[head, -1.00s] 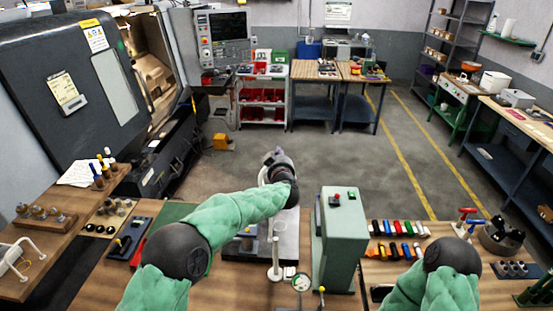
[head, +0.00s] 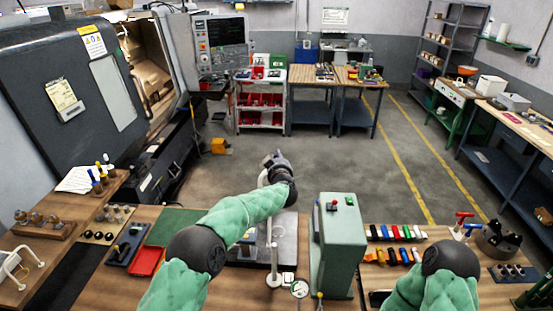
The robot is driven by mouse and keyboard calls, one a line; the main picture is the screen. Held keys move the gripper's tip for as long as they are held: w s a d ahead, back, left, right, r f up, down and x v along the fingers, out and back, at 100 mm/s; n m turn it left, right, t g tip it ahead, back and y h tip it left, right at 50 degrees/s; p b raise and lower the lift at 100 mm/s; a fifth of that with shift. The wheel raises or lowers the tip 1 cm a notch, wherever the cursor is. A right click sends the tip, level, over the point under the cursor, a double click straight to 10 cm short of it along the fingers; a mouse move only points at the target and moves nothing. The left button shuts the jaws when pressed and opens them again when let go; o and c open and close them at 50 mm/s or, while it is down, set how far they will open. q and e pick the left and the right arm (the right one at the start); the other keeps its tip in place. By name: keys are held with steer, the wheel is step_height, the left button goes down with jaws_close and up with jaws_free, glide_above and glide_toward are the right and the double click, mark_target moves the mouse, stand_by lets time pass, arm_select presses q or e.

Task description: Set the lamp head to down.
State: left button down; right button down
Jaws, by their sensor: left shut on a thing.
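The lamp is a white post (head: 274,252) standing on the bench, with a white curved neck (head: 262,180) rising beside my left wrist. My left gripper (head: 273,159) is at the top of that neck, at the far end of my left arm. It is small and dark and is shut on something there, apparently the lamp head. The head itself is mostly hidden by the gripper and wrist, so I cannot tell its tilt. My right arm shows at the lower right, but its gripper does not show.
A grey-green machine box (head: 337,245) with a red button stands right of the lamp. Coloured handles (head: 396,233) lie in rows farther right. A red tray (head: 147,261) and a green mat (head: 173,226) lie left of my left arm. Open floor lies beyond the bench.

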arm_select(q)
steer(key=c, duration=1.4)
jaws_free()
steer(key=shift+r, duration=0.2)
steer(key=shift+f, duration=0.1)
steer(key=s+d+r, duration=0.1)
steer(key=s, duration=1)
steer(key=shift+s+d+r, duration=0.2)
steer(key=shift+s+d, duration=0.15)
steer(key=shift+d, duration=0.05)
